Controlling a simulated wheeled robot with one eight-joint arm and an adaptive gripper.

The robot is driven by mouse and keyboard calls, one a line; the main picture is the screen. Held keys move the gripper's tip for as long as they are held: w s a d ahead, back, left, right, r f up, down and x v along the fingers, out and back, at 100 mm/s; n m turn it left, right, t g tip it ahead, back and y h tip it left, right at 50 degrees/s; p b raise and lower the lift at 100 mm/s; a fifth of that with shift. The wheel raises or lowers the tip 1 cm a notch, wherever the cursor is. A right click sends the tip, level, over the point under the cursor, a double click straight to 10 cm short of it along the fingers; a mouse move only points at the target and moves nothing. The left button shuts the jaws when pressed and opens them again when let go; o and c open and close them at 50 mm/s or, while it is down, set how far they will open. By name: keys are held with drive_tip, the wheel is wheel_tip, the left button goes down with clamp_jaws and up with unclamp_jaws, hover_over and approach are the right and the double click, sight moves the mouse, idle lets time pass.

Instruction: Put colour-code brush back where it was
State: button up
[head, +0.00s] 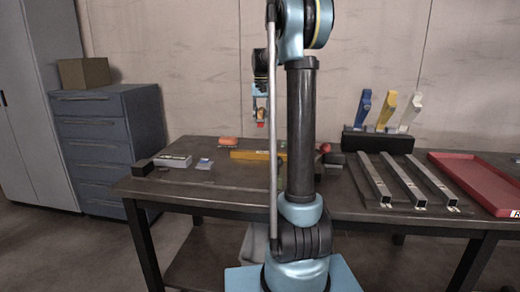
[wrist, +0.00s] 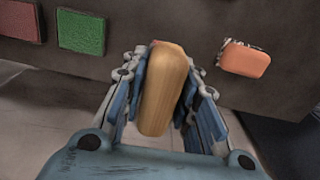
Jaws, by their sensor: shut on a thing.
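The colour-code brush (wrist: 163,92) shows in the wrist view as a rounded tan wooden handle between the fingers of my gripper (wrist: 163,88). A little reddish colour shows at its far end; the rest of that end is hidden. My gripper is shut on it. In the head view my gripper (head: 261,108) hangs above the back part of the table, left of my column. A small orange-red bit of the brush (head: 261,124) shows below the fingers, clear of the tabletop.
The dark table (head: 225,185) carries an orange block (head: 228,141), a yellow bar (head: 250,154) and a grey box (head: 174,161). The wrist view shows a green pad (wrist: 81,32) and a red pad (wrist: 22,20). Metal bars (head: 405,183) and a red tray (head: 480,178) lie at right.

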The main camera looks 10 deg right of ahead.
drive_tip(key=shift+w+d+f, duration=0.15)
drive_tip(key=shift+w+f, duration=0.1)
drive_tip(key=shift+w, duration=0.1)
drive_tip(key=shift+f, duration=4.8)
drive_tip(key=o, duration=1.1)
drive_tip(key=shift+f, duration=0.1)
wheel_tip(320, 180, up, 12)
drive_tip(key=shift+r, duration=0.1)
